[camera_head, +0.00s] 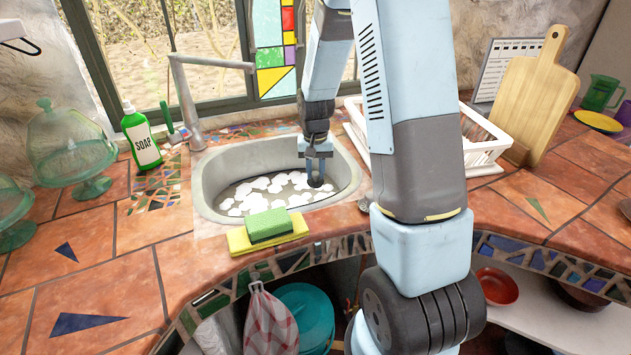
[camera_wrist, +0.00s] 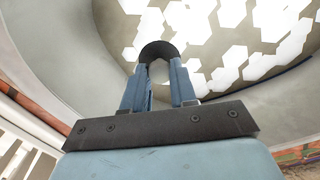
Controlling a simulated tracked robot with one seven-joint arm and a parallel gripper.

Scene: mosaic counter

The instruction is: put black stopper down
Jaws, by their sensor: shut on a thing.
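The black stopper (camera_wrist: 158,49) shows in the wrist view as a dark, curved piece at the tips of the two blue fingers. My gripper (camera_wrist: 159,72) is shut on it. In the head view my gripper (camera_head: 315,168) points down inside the right part of the grey sink (camera_head: 207,190), with the dark stopper small at its tips. In the wrist view the stopper is in front of the sink floor; I cannot tell whether it touches it. The sink floor carries white hexagon-like patches (camera_head: 262,188).
The faucet (camera_head: 185,95) and a green soap bottle (camera_head: 141,137) stand at the sink's left. A green sponge (camera_head: 269,226) lies on a yellow cloth (camera_head: 240,241) at the front rim. A white dish rack (camera_head: 484,158) stands right. Tiled counter (camera_head: 105,245) is clear at front left.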

